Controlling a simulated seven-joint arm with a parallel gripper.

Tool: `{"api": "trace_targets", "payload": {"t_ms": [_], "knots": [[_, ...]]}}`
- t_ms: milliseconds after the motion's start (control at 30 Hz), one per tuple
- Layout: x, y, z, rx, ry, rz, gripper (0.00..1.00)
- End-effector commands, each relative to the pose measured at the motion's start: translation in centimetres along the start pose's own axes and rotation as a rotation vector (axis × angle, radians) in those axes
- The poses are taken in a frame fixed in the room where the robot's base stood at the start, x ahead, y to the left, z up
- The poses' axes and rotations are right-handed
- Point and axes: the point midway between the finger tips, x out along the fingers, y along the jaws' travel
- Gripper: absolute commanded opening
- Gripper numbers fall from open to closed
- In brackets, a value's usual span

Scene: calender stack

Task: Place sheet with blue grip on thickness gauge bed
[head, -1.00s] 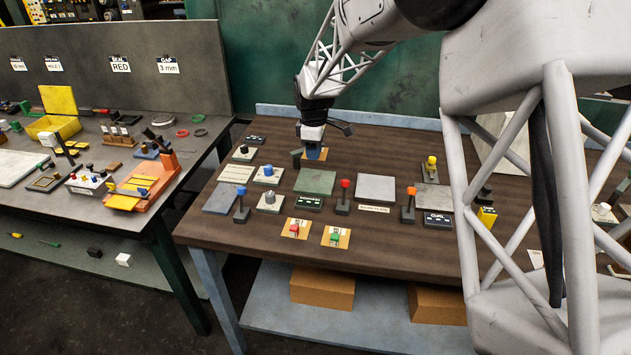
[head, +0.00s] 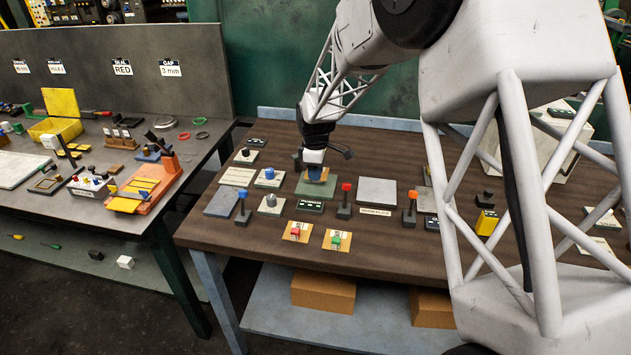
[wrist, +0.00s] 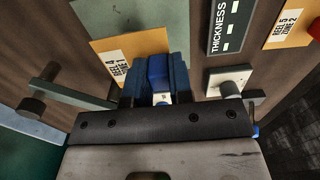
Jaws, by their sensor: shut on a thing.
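The sheet is an orange-tan card (wrist: 148,42) with a white printed label and a blue grip (wrist: 159,70). My gripper (head: 315,174) is shut on the blue grip, and the jaws hide part of it. The sheet is over the green thickness gauge bed (head: 313,191), overlapping it; part of the bed (wrist: 130,12) shows past the sheet in the wrist view. I cannot tell whether the sheet touches the bed. The black THICKNESS label (wrist: 229,25) lies beside the bed.
Red-grip (head: 297,232) and green-grip (head: 337,239) cards lie at the front edge. A red-knobbed post (head: 346,200) stands right of the label, and a grey-knobbed block (head: 271,204) left. A grey plate (head: 377,191) lies right of the bed.

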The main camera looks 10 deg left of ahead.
Motion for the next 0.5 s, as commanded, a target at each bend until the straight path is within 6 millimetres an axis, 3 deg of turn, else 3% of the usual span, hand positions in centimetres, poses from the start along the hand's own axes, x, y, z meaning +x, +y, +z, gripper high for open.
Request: {"api": "trace_targets", "payload": {"t_ms": [267,500], "knots": [[0.2,0.0,0.0,0.0,0.0,-0.001,0.0],[2.5,-0.1,0.0,0.0,-0.001,-0.002,0.0]]}}
